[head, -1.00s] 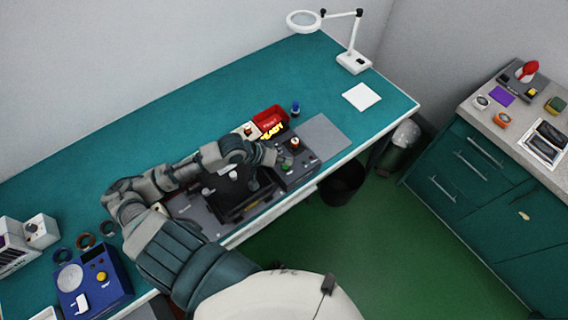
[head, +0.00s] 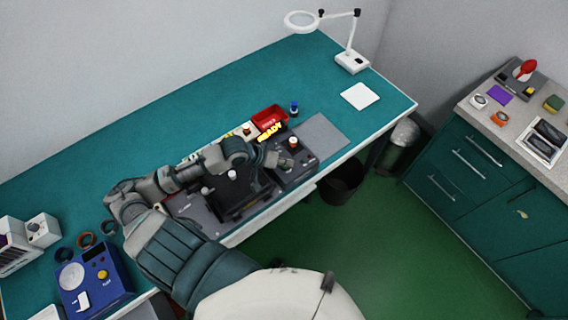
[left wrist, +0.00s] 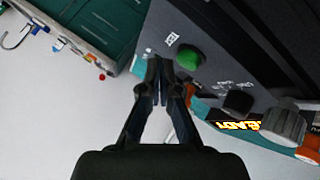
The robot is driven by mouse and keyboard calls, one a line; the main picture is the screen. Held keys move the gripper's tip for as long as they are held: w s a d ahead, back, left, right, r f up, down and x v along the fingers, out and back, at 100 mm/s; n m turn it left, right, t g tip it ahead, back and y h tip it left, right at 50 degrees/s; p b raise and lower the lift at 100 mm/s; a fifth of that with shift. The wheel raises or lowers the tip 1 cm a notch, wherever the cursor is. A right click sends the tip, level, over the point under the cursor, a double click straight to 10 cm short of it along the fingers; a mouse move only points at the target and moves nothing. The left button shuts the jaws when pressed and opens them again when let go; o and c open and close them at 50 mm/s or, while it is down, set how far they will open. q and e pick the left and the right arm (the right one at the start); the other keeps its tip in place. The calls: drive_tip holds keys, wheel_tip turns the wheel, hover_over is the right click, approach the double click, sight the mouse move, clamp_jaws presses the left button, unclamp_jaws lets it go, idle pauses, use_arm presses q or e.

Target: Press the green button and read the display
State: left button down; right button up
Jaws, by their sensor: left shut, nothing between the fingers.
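The dark control box (head: 302,170) stands near the front edge of the teal bench. Its green button (left wrist: 188,57) shows in the left wrist view; in the head view my gripper hides it. The display (head: 269,133) reads "READY" in yellow letters, and it also shows upside down in the left wrist view (left wrist: 236,125). My left gripper (left wrist: 161,78) is shut and empty. Its fingertips (head: 284,160) are over the control box, close beside the green button in the wrist view; I cannot tell whether they touch it. My right gripper is not in view.
A red bin (head: 269,117) and blue bottle (head: 295,108) stand behind. A grey mat (head: 322,133) lies clear to the right.

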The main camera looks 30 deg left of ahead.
use_arm(q)
drive_tip(key=shift+d+f, duration=0.1)
drive_tip(key=shift+d, duration=0.05)
drive_tip(key=shift+a+f, duration=0.2)
drive_tip(key=shift+a, duration=0.3)
drive_tip(key=shift+a+f, duration=0.1)
drive_tip(key=shift+a, duration=0.05)
drive_tip(key=shift+d+r+p, duration=0.3)
drive_tip(key=shift+r+p, duration=0.15)
drive_tip(key=shift+p, duration=0.1)
drive_tip(key=shift+a+r+p, duration=0.2)
drive_tip(key=shift+r+p, duration=0.35)
drive_tip(key=shift+p, duration=0.2)
drive_tip(key=shift+a, duration=0.2)
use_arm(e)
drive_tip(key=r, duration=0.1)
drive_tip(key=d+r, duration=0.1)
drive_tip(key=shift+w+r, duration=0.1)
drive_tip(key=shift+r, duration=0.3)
